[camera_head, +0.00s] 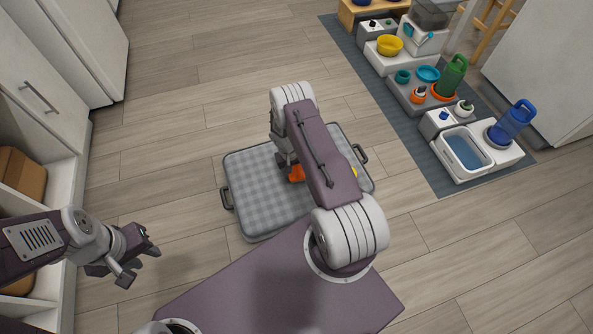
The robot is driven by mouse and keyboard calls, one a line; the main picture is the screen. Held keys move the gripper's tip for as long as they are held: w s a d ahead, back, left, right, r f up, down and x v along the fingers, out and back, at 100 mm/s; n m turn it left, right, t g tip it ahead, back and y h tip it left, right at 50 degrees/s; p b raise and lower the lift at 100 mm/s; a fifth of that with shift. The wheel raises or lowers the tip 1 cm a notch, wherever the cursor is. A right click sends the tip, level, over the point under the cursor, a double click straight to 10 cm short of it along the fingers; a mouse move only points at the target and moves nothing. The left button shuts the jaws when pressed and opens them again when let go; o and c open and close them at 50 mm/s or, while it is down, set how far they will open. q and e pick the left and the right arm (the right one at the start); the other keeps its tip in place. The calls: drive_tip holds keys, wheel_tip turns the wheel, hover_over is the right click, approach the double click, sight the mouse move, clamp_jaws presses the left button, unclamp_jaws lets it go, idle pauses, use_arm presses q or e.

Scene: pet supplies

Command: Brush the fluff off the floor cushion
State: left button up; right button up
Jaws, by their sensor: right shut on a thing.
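The floor cushion (247,196) is grey and checkered, with dark handles at its sides, and lies on the wood floor in the middle. My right arm reaches over it and hides much of its right part. My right gripper (286,163) is mostly hidden by its arm and is shut on an orange thing (297,173) over the cushion. Only a small piece of that orange thing shows, so I cannot tell whether it is a brush. My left gripper (142,264) is open and empty above the floor, left of the cushion. I cannot make out any fluff.
A small yellow thing (354,173) shows at the cushion's right side. A grey mat (443,184) at the upper right carries pet bowls, bottles and a water tray (463,150). White cabinets (43,90) stand at the left. The floor between cushion and mat is clear.

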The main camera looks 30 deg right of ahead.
wheel_tip(320, 180, up, 4)
drive_tip(key=shift+f+p, duration=0.15)
drive_tip(key=shift+p, duration=1)
drive_tip(key=shift+r+p, duration=1.7)
drive_tip(key=shift+r, duration=0.55)
